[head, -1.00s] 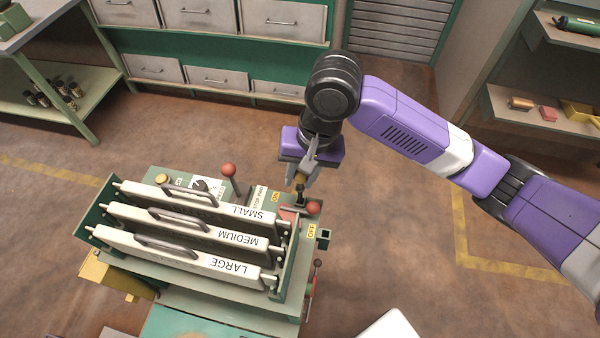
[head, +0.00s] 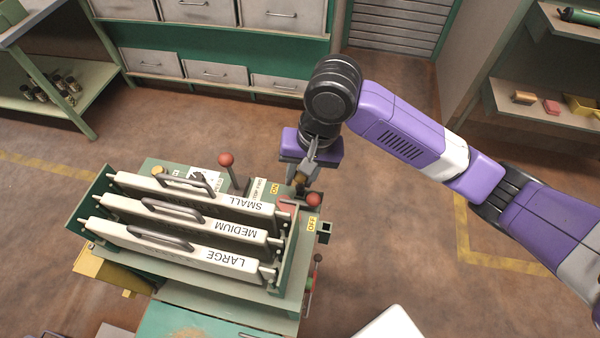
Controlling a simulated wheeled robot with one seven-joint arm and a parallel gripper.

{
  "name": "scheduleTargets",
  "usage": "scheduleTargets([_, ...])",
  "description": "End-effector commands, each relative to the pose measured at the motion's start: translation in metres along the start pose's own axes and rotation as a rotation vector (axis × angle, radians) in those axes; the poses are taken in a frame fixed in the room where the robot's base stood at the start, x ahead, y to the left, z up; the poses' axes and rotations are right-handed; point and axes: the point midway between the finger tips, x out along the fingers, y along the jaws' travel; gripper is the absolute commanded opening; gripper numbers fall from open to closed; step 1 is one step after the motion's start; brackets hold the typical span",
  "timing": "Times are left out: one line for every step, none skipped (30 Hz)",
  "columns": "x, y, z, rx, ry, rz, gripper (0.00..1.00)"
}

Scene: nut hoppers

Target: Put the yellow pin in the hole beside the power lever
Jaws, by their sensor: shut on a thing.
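My gripper (head: 300,179) points down over the far right corner of the green machine. It is shut on a small brownish-yellow piece (head: 299,182), seemingly the yellow pin, mostly hidden by the fingers. The power lever's red knob (head: 313,200) is just right of and below the gripper in the picture, between the yellow ON label (head: 275,188) and OFF label (head: 312,223). The hole beside the lever cannot be made out; the gripper covers that spot. Whether the piece touches the machine cannot be told.
A second red-knobbed lever (head: 226,160) stands to the left of the gripper. White trays marked SMALL (head: 225,198), MEDIUM (head: 185,222) and LARGE (head: 180,246) fill the machine's rack. Open floor lies to the right. Shelves stand at the back and right.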

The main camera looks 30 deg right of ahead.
Motion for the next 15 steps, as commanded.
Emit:
scheduleTargets([0.003,0.001,0.000,0.001,0.000,0.000,0.00])
scheduleTargets([0.004,0.001,0.000,0.000,0.000,0.000,0.00])
scheduleTargets([0.005,0.001,0.000,0.000,0.000,0.000,0.00])
scheduleTargets([0.007,0.001,0.000,0.000,-0.001,0.000,0.00])
scheduleTargets([0.008,0.002,0.000,0.000,-0.001,0.000,0.00])
scheduleTargets([0.009,0.002,0.000,0.000,-0.001,0.000,0.00])
scheduleTargets([0.010,0.002,0.000,0.000,-0.001,0.000,0.00])
scheduleTargets([0.011,0.002,0.000,-0.001,-0.001,0.000,0.00])
scheduleTargets([0.013,0.003,0.000,-0.001,-0.001,-0.001,0.00])
scheduleTargets([0.014,0.003,0.000,-0.001,-0.001,-0.001,0.00])
scheduleTargets([0.015,0.003,0.000,0.000,-0.001,-0.001,0.00])
scheduleTargets([0.016,0.003,0.000,0.000,-0.001,-0.001,0.00])
scheduleTargets([0.017,0.003,0.000,0.000,-0.001,0.000,0.00])
scheduleTargets([0.018,0.003,0.000,0.000,-0.001,0.000,0.00])
scheduleTargets([0.018,0.004,0.000,0.000,-0.001,0.000,0.00])
